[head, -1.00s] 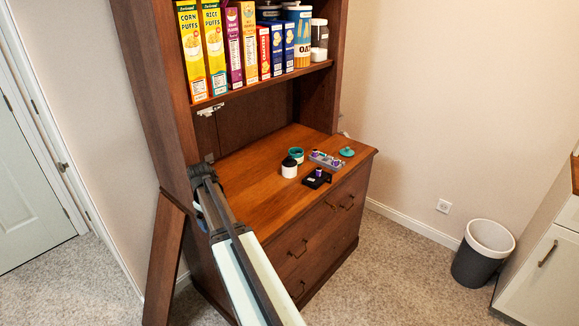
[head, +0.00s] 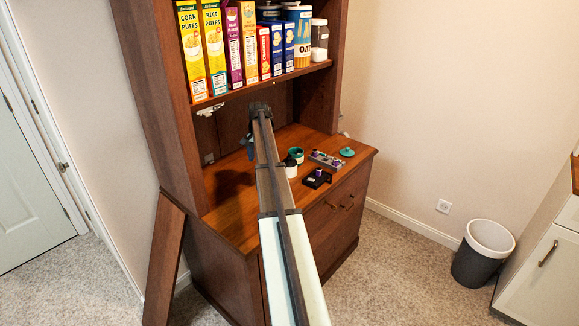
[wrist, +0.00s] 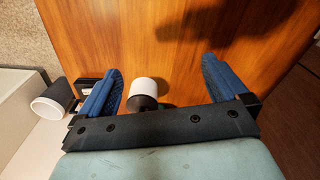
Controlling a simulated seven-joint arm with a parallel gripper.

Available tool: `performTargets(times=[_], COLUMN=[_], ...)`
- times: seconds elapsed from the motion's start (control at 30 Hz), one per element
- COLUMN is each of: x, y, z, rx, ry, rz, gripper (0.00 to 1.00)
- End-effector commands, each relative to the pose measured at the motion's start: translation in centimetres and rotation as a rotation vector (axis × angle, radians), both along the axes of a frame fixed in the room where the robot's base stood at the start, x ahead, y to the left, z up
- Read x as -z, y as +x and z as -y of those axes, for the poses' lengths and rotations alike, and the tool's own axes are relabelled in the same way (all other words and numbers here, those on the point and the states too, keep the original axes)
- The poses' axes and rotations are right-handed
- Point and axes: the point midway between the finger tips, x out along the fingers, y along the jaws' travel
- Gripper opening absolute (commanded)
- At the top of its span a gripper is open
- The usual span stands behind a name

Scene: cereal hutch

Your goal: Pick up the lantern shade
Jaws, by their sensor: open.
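A small white cylinder with a dark end (head: 291,170) stands on the wooden counter; it looks most like the lantern shade, though I cannot be sure. It also shows in the wrist view (wrist: 143,88), between the lines of the fingers and closer to the left one. My gripper (wrist: 163,68) is open, with blue fingers spread and nothing held. In the head view my gripper (head: 248,146) is over the counter, left of the cylinder, mostly hidden behind my arm.
Beside the cylinder are a teal cup (head: 296,153), a black holder (head: 317,178), a grey tray (head: 326,161) of small items and a teal lid (head: 347,151). A shelf of cereal boxes (head: 217,50) overhangs the back. The counter's left part is clear.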

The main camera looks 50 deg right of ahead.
Motion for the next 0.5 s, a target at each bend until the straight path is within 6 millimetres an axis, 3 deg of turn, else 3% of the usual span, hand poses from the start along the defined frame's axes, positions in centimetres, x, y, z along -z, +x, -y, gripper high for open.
performTargets(times=[0.03,0.2,0.33,0.5], x=[-1.2,-3.7,-5.0,-5.5], y=[0.3,-0.8,-1.7,-2.2], z=[3.1,9.3,12.2,13.6], rx=[0.109,0.429,0.587,0.676], ry=[0.007,0.032,0.042,0.048], rz=[0.004,0.006,0.007,0.005], gripper=[1.00,1.00,1.00,1.00])
